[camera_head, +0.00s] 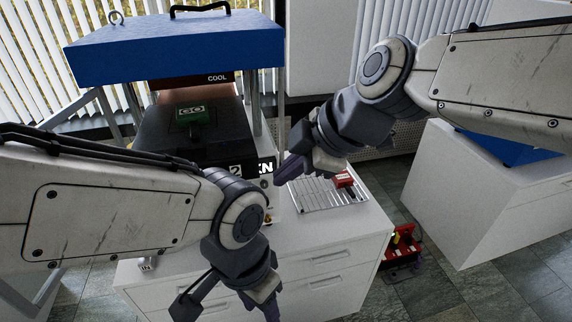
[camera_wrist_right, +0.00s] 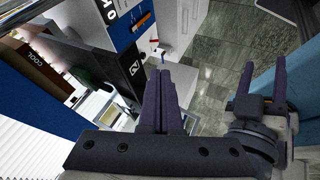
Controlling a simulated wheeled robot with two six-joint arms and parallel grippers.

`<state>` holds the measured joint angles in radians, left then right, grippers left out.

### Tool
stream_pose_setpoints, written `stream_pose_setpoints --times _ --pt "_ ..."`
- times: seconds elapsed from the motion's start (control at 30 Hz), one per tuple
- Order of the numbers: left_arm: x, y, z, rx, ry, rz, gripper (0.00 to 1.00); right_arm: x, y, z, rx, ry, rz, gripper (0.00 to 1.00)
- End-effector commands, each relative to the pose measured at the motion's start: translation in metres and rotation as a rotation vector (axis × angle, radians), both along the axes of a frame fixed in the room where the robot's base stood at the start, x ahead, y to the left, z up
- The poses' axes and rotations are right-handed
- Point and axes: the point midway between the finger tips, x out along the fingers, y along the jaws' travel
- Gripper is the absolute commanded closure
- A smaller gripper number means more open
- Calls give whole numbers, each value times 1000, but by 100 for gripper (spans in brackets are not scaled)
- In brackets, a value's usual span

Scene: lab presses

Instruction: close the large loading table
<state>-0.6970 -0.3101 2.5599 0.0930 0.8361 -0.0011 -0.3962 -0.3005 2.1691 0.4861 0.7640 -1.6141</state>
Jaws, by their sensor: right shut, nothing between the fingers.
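The large loading table seems to be the dark slab (camera_head: 165,143) on the press with the blue top (camera_head: 175,48). It sticks out from under the blue top toward me; its front edge is partly hidden by my left arm. In the right wrist view a dark slab (camera_wrist_right: 98,68) shows beside the COOL label. My right gripper (camera_head: 284,172) is shut and empty, right of the slab's front corner, above the cabinet; its fingers also show in the right wrist view (camera_wrist_right: 160,100). My left gripper (camera_head: 232,306) is open and empty, low in front of the cabinet.
A green-handled object (camera_head: 196,120) sits on the dark slab. A slotted metal rack (camera_head: 318,197) with a red item (camera_head: 344,180) lies on the white cabinet (camera_head: 350,225). A red toolbox (camera_head: 402,246) stands on the floor. Another white cabinet (camera_head: 470,200) stands at right.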

Motion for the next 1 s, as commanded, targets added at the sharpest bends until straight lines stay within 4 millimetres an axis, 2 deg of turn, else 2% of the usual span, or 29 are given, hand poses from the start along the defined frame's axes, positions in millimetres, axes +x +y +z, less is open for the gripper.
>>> stream_pose_setpoints --times 0.03,0.23,0.33,0.6,0.67,0.8,1.0 --pt "0 0 -17 0 0 1 50 1 2 -10 0 -2 1 100" --pt "0 0 -46 0 0 3 50 4 6 -18 -2 -2 -2 100" --pt "0 0 -30 1 1 3 50 10 16 -27 -8 10 -1 100" --pt "0 0 -18 0 0 3 50 30 44 -74 -8 8 -3 100" --pt "0 0 -10 0 0 4 50 42 46 -67 -5 4 -7 100" --pt "0 0 -2 0 0 4 50 58 50 -68 -5 3 -5 100" --pt "0 0 1 0 0 4 50 68 53 -70 -3 1 -5 100"
